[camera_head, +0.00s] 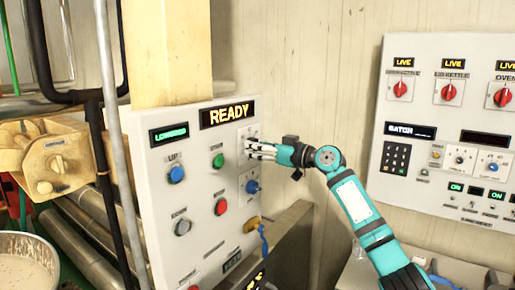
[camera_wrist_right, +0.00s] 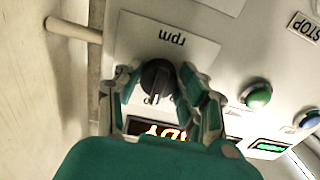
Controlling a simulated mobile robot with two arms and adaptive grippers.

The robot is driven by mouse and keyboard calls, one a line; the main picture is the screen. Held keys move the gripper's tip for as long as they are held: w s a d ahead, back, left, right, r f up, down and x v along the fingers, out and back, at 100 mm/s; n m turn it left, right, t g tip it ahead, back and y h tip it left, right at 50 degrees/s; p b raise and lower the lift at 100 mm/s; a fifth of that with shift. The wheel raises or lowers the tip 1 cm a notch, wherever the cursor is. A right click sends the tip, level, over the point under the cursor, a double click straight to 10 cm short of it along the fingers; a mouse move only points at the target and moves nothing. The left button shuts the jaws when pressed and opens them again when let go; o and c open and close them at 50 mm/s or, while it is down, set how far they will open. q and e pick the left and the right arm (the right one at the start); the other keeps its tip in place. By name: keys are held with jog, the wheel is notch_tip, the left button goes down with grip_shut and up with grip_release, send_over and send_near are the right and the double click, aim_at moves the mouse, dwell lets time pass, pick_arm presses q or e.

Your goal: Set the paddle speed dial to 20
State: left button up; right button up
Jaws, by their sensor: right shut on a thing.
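The paddle speed dial is a black round knob (camera_wrist_right: 156,78) on a white plate (camera_wrist_right: 190,50) marked "rpm", which appears upside down in the right wrist view. My right gripper (camera_wrist_right: 159,88) is shut on the knob, with one finger at each side. In the head view, my right gripper (camera_head: 252,149) reaches in from the right to the upper right of the grey control panel (camera_head: 155,210) and mostly hides the dial. Most scale numbers around the knob are hidden or too small to read, so its setting cannot be told. My left gripper is not in view.
Near the dial are a green button (camera_head: 218,161), a blue knob (camera_head: 252,187) below it and a lit READY display (camera_head: 228,114) above. A second panel (camera_head: 455,140) with red knobs hangs at right. A kettle (camera_head: 28,262) stands at lower left.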

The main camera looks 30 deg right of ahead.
dwell(0.4)
jog(key=o, duration=1.1)
jog(key=shift+o, duration=0.2)
jog(key=v, duration=1.2)
jog(key=shift+d, duration=0.1)
jog(key=shift+f, duration=0.1)
